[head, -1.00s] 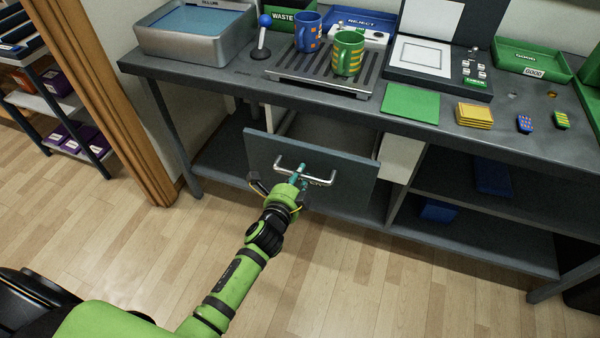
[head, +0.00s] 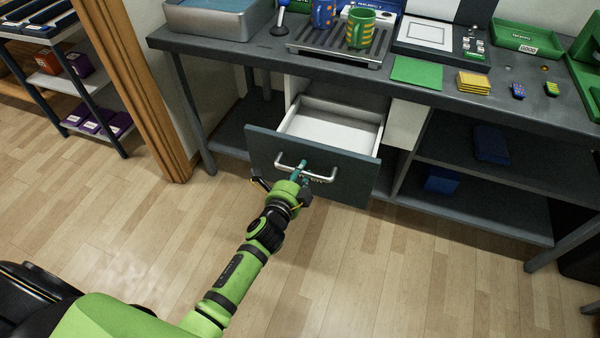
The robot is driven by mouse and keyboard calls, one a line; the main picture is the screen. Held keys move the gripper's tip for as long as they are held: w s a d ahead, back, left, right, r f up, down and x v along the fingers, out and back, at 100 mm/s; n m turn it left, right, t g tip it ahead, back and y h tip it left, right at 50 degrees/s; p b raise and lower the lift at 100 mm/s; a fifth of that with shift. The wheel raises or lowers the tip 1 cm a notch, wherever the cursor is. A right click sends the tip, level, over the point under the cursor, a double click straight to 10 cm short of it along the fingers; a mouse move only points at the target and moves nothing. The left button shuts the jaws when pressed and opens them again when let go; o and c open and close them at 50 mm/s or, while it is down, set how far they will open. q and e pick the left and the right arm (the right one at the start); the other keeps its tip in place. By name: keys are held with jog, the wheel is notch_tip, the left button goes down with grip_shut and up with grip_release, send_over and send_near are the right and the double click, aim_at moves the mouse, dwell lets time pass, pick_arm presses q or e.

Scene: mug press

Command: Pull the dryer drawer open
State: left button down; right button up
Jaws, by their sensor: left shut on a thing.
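The dryer drawer (head: 345,182) is pulled out from under the bench, with a dark grey front and a white interior (head: 330,130) that looks empty. A silver bar handle (head: 325,179) runs across its front. My left gripper (head: 301,172) is shut on the handle, near its middle. The gripper hides part of the drawer front. My right gripper is not in view.
The dark bench (head: 420,86) carries a slatted rack (head: 310,45) with a blue mug (head: 324,12) and a green mug (head: 360,30). Open shelves (head: 500,180) stand right of the drawer. A wooden post (head: 150,100) stands left. The floor in front is clear.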

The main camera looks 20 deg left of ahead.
pick_arm(q)
jog(key=c, duration=1.1)
grip_release()
jog(key=shift+o, duration=0.2)
jog(key=shift+s, duration=0.3)
jog(key=v, duration=1.1)
jog(key=shift+s, duration=0.2)
jog(key=shift+r, duration=0.1)
